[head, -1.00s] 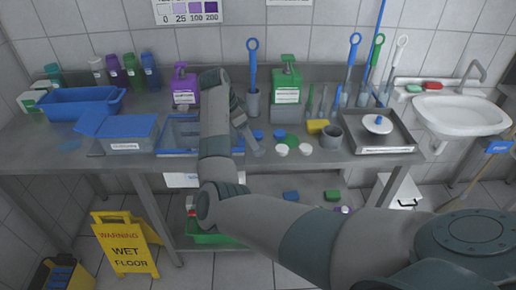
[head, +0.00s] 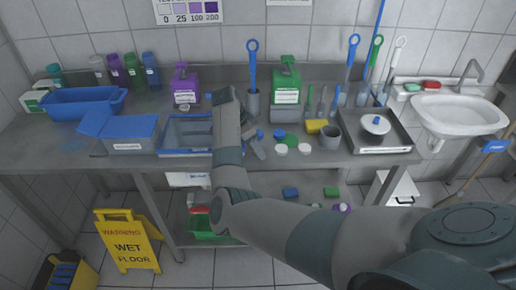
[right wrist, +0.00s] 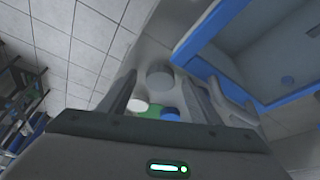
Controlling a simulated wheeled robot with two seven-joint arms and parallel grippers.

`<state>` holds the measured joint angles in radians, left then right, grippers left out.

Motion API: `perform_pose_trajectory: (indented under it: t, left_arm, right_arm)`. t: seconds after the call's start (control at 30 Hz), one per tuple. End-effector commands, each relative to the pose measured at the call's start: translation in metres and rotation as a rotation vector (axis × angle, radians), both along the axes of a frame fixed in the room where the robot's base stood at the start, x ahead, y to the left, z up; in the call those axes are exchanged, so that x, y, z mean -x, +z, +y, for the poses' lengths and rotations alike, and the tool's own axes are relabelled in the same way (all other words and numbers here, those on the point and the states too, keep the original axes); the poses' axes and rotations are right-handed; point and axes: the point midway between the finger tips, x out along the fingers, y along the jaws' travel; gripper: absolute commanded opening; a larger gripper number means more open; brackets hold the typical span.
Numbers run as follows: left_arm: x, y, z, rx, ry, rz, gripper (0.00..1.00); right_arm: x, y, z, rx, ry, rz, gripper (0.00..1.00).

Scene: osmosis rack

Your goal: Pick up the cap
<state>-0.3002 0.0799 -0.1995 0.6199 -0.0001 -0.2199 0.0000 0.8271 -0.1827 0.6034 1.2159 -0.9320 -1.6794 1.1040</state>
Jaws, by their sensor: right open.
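Several small round caps lie on the steel counter in the head view: two white caps (head: 281,149) (head: 305,148), a blue cap (head: 279,134) and a green round piece (head: 291,140) between them. My right gripper (head: 254,140) is just left of this group, low over the counter, partly hidden by its own wrist. In the right wrist view my right gripper (right wrist: 162,92) is open and empty. A white cap (right wrist: 138,105), the green piece (right wrist: 152,112) and a blue cap (right wrist: 170,115) show between its fingers, apart from them. My left gripper is not in view.
A blue-rimmed tray (head: 180,153) lies left of my wrist, with a lidded blue bin (head: 128,134) beyond.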

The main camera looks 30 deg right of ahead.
Motion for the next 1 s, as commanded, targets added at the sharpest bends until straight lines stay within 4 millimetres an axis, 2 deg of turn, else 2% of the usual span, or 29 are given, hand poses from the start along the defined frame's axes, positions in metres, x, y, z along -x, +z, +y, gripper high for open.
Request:
perform_pose_trajectory:
  t: [0.47, 0.6, 0.63, 0.67, 1.0]
  left_arm:
    - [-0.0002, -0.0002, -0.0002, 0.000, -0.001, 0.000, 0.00]
    - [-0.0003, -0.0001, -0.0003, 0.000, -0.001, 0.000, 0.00]
    - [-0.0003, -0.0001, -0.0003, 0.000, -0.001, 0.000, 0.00]
    - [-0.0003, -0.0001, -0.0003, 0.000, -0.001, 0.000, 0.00]
    - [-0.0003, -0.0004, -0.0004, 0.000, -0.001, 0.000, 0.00]
  right_arm:
    - [0.0000, -0.0012, -0.0001, 0.000, 0.000, 0.000, 0.58]
    - [0.0000, -0.0011, 0.0000, 0.000, 0.000, 0.000, 0.24]
    - [0.0000, -0.0011, 0.0000, 0.000, 0.000, 0.000, 0.17]
    - [0.0000, -0.0011, 0.0000, 0.000, 0.000, 0.000, 0.14]
    - [-0.0001, -0.0009, 0.0000, 0.000, 0.000, 0.000, 0.14]
